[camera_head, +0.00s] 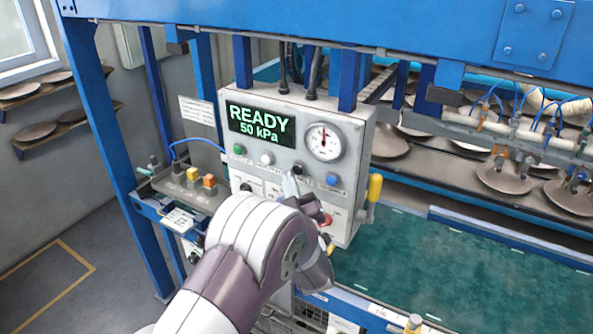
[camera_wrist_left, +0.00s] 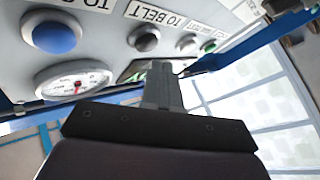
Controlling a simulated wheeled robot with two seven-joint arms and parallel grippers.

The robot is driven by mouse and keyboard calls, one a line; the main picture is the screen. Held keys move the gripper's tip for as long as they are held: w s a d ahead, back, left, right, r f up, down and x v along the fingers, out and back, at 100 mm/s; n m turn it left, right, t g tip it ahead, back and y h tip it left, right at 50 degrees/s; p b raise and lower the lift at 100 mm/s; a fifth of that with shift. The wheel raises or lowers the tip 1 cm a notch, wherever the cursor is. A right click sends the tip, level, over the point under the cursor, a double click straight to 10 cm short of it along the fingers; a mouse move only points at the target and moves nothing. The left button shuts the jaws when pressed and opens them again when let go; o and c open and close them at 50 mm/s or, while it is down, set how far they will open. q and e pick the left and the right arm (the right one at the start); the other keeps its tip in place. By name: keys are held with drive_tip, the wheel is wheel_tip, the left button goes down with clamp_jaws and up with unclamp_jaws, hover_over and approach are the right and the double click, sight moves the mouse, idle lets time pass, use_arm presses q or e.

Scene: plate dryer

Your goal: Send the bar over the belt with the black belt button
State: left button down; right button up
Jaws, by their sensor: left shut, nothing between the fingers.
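The black belt button (camera_head: 299,169) sits on the grey control panel between a white and a blue button. It also shows in the left wrist view (camera_wrist_left: 145,39), beside the label "TO BELT". My left gripper (camera_head: 290,185) is shut and empty, its tips close to the panel just below and left of the black button; I cannot tell whether they touch the panel. In the left wrist view the shut fingers (camera_wrist_left: 163,90) point at the panel. The bar (camera_head: 530,130), with blue hoses and suction fittings, hangs at the right above the plates. The green belt (camera_head: 440,270) lies bare in front. My right gripper is not in view.
The panel display (camera_head: 260,127) reads "READY 50 kPa". A round gauge (camera_head: 324,142) and a blue button (camera_head: 333,180) are close by. A yellow-handled lever (camera_head: 375,188) sticks out right of the panel. Brown plates (camera_head: 505,177) lie behind the belt.

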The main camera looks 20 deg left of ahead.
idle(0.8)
use_arm(q)
drive_tip(key=shift+w+b, duration=0.4)
drive_tip(key=shift+w, duration=0.05)
